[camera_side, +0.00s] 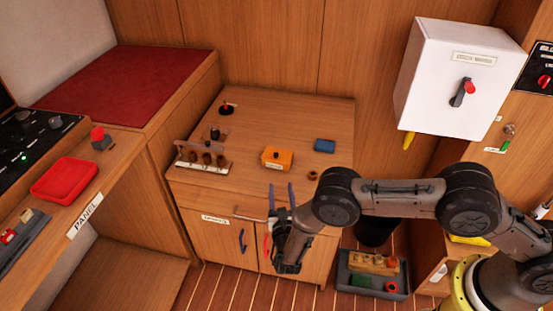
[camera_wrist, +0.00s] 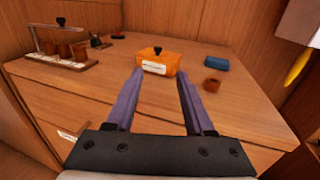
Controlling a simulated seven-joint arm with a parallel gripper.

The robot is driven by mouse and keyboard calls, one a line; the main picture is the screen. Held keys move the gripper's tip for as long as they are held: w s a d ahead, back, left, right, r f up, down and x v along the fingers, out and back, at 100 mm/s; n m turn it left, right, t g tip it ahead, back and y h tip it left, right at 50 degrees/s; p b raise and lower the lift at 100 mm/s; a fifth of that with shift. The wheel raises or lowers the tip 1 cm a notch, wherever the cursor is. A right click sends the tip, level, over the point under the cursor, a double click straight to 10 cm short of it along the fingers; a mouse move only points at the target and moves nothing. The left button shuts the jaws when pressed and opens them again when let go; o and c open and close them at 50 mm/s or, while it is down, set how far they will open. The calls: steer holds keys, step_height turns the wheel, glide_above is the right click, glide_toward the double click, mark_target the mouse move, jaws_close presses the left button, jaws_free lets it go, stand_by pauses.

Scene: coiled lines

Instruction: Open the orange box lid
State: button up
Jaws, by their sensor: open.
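The orange box (camera_side: 277,159) sits on the wooden counter. It has a dark knob on its lid and a white label on its front; the lid looks shut. In the wrist view the orange box (camera_wrist: 158,61) is straight ahead, just beyond the fingertips. My gripper (camera_side: 281,194) is open and empty, in front of the counter's front edge and apart from the box. In the wrist view its two purple-grey fingers (camera_wrist: 160,78) point toward the box, with clear space between them.
A blue block (camera_side: 325,146) and a small brown cup (camera_side: 312,175) are right of the box. A rack with brown cups (camera_side: 203,158) stands left. A white cabinet (camera_side: 455,78) hangs at right. A grey crate (camera_side: 373,275) stands on the floor.

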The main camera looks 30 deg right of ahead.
mark_target(276, 155)
steer(key=x, duration=1.3)
steer(key=shift+w, duration=0.35)
steer(key=shift+a, duration=0.1)
jaws_close()
